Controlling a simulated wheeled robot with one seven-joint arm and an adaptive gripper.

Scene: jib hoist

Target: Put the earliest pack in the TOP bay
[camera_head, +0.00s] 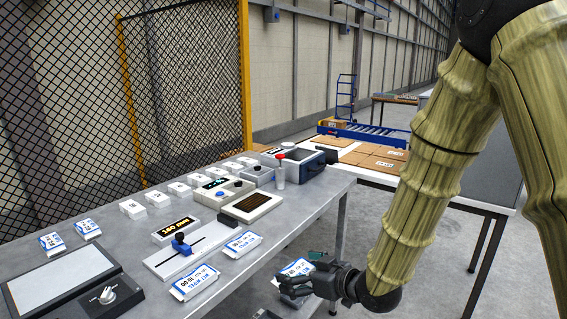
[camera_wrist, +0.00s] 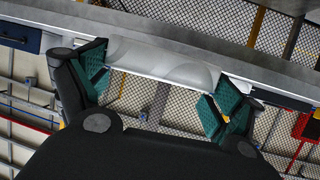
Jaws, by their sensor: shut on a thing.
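My gripper (camera_head: 308,278) is off the front edge of the grey table, shut on a white pack with blue print (camera_head: 297,267). In the wrist view a pale, shiny body (camera_wrist: 165,62) spans the gap between my green fingertips. Other blue-and-white packs lie on the table: one at the front edge (camera_head: 195,282), one further right (camera_head: 243,244), and two at the left (camera_head: 51,242) (camera_head: 88,228). Their printed dates are too small to read surely. I cannot tell which part is the TOP bay.
The grey table (camera_head: 130,255) carries a slider with a blue knob (camera_head: 182,244), a black display with yellow text (camera_head: 176,230), control boxes (camera_head: 222,190), a dial box (camera_head: 100,297) and several small white blocks. Mesh fence (camera_head: 190,80) stands behind. Cartons lie on a bench (camera_head: 375,157) beyond.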

